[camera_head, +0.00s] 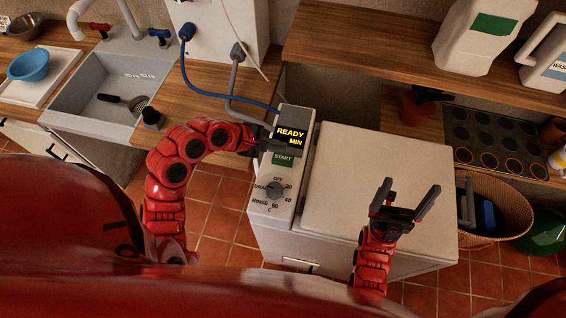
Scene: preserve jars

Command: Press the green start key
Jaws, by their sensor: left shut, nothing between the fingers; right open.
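The green start key (283,159) is on the pale control panel (262,206) of a white appliance, just under a dark display (294,135) that reads "READY" and "MIN" in yellow. A dial (274,189) with several markings sits below the key. My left gripper (268,146) is shut and empty. Its tip is at the upper left of the key, by the display's lower edge; I cannot tell if it touches the panel. My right gripper (408,196) is open and empty above the right part of the appliance's white lid (362,180).
Hoses run behind the panel. A wooden shelf (380,50) holds white jugs (484,35). A wicker basket (497,205) stands right of the appliance.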

